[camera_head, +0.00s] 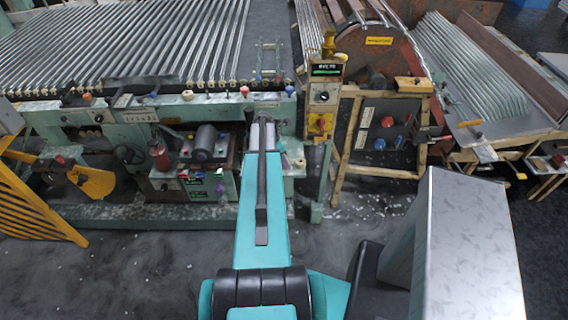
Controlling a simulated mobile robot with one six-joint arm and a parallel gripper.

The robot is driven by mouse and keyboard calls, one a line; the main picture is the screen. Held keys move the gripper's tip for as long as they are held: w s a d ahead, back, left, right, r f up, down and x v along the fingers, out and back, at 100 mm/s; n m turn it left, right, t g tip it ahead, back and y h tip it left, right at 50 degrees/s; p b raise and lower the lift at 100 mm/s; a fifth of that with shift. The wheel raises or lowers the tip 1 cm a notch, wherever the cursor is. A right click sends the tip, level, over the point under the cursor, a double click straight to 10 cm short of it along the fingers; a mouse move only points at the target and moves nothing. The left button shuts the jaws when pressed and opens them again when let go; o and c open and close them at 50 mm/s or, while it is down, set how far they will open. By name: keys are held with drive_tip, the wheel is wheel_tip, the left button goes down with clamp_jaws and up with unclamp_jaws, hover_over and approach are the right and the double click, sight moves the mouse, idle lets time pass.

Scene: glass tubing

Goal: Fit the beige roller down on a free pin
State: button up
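My teal arm reaches from the bottom centre to the machine's front edge. Its far end, where my gripper (263,119) is, looks small and grey. I cannot make out the fingers or whether they hold anything. A small pale, whitish piece (187,95) sits on the green machine's front rail, left of my arm. It may be the beige roller, but its colour and shape are too small to be sure. I cannot pick out a free pin. Small red (244,90), orange (87,96) and blue (290,90) pieces stand along the same rail.
Long glass tubes (150,45) lie across the green machine (130,112) behind the rail. A control box (323,95) and a wooden stand (345,150) with red and blue pieces are right of my arm. A yellow barred frame (35,205) stands at left. Grey floor lies in front.

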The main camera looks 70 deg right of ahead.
drive_tip(key=c, duration=0.5)
drive_tip(key=shift+c, duration=0.2)
drive_tip(key=shift+r, duration=0.2)
drive_tip(key=shift+r+b, duration=0.95)
drive_tip(key=shift+r, duration=0.2)
drive_tip(key=w+a+r+b, duration=0.1)
drive_tip(key=w+a+b, duration=0.1)
drive_tip(key=w+a, duration=0.2)
drive_tip(key=w+a+r+b, duration=0.1)
drive_tip(key=w+a+b, duration=0.2)
drive_tip(key=a, duration=0.6)
drive_tip(key=shift+w+a+r, duration=0.15)
drive_tip(key=shift+w+r, duration=0.05)
drive_tip(key=shift+w, duration=0.75)
